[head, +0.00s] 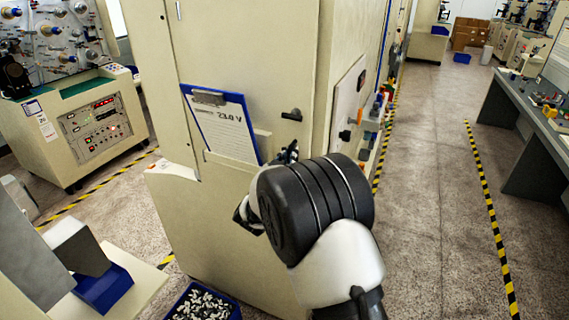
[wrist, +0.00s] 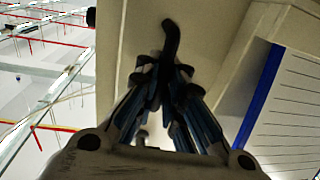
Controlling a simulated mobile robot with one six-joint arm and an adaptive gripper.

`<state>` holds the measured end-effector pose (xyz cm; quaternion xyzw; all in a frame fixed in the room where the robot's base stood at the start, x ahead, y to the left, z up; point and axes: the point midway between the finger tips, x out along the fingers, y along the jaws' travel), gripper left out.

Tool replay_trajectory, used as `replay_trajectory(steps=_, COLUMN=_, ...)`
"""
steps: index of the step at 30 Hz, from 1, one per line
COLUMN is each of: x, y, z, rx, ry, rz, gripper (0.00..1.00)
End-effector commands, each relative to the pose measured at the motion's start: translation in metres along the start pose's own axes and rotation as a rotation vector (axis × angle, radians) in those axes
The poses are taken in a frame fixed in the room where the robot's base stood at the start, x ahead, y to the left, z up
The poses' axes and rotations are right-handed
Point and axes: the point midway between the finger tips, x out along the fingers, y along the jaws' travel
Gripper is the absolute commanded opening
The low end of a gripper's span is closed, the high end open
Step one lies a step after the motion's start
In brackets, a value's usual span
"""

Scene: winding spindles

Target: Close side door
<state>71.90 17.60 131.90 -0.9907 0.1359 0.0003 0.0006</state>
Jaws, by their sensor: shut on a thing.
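I cannot tell how far the door stands open. A black handle (head: 292,115) sticks out from the panel, right of the clipboard. My gripper (head: 290,152) is just below this handle in the head view, partly hidden by my wrist. In the wrist view my gripper (wrist: 165,75) has its fingers drawn together at the lower end of a black curved handle (wrist: 171,38), shut on it. The clipboard's edge (wrist: 262,95) shows at right.
A blue bin of small metal parts (head: 205,303) stands on the floor by the cabinet's foot. A winding machine (head: 95,125) stands at left. A grey workbench (head: 535,110) is at right. The aisle floor (head: 435,190) between striped tapes is clear.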

Motion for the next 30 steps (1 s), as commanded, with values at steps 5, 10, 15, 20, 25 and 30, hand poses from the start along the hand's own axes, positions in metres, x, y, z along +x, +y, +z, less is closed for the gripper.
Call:
replay_trajectory(steps=5, x=0.0146, y=0.0036, z=-0.0003, rx=0.000, ry=0.002, rz=-0.001, gripper=0.00)
replay_trajectory(steps=10, x=0.0145, y=0.0037, z=-0.0012, rx=0.000, ry=0.002, rz=-0.001, gripper=0.00)
replay_trajectory(steps=15, x=0.0144, y=0.0039, z=-0.0013, rx=0.000, ry=0.002, rz=0.000, gripper=0.14)
replay_trajectory(steps=20, x=0.0141, y=0.0038, z=-0.0008, rx=0.000, ry=0.002, rz=0.000, gripper=0.25)
replay_trajectory(steps=25, x=0.0140, y=0.0037, z=-0.0005, rx=0.000, ry=0.001, rz=0.000, gripper=0.29)
replay_trajectory(steps=30, x=0.0137, y=0.0036, z=-0.0004, rx=-0.001, ry=0.001, rz=-0.001, gripper=0.29)
